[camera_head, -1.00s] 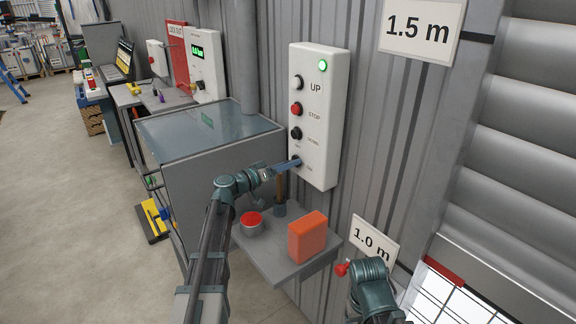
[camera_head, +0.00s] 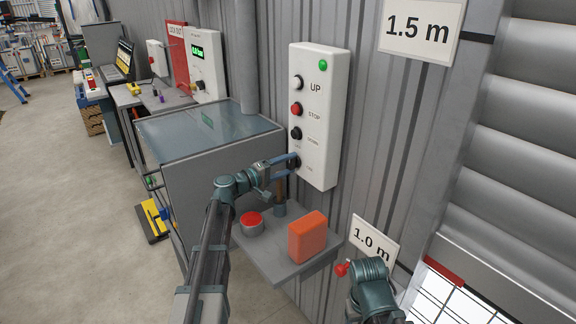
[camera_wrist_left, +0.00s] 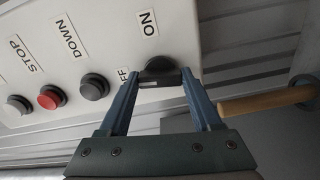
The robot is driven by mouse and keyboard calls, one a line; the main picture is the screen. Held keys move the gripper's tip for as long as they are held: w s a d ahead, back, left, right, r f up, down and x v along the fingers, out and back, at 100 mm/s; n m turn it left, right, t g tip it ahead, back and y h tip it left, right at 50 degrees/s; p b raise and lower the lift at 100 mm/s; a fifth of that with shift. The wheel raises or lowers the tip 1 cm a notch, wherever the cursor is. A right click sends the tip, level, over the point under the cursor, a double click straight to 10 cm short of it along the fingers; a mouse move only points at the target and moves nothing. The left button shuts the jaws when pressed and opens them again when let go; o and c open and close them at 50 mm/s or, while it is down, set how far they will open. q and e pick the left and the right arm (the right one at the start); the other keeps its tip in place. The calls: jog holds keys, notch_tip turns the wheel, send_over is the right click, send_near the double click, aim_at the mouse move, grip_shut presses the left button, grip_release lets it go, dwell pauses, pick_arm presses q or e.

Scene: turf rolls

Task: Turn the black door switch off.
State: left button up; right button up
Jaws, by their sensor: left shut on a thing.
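The white door control box (camera_head: 320,120) is on the corrugated wall, with UP, STOP and DOWN buttons in a column. The black door switch (camera_wrist_left: 158,68) is below them, between ON and OFF labels. My left gripper (camera_head: 292,163) is at the switch, its fingers shut on the knob from both sides. In the left wrist view, the fingertips (camera_wrist_left: 160,75) grip the knob's bar.
A grey shelf (camera_head: 270,262) below the box holds a red push button (camera_head: 251,218), an orange block (camera_head: 307,237) and an upright wooden handle (camera_head: 280,188). A grey cabinet (camera_head: 225,175) stands to the left. A roller door (camera_head: 530,130) is at right.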

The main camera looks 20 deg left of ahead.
pick_arm(q)
jog(key=shift+n, duration=1)
jog(key=o, duration=1.4)
jog(key=shift+a, duration=0.1)
jog(key=v, duration=1.3)
jog(key=shift+s+a, duration=0.2)
jog(key=shift+s, duration=0.1)
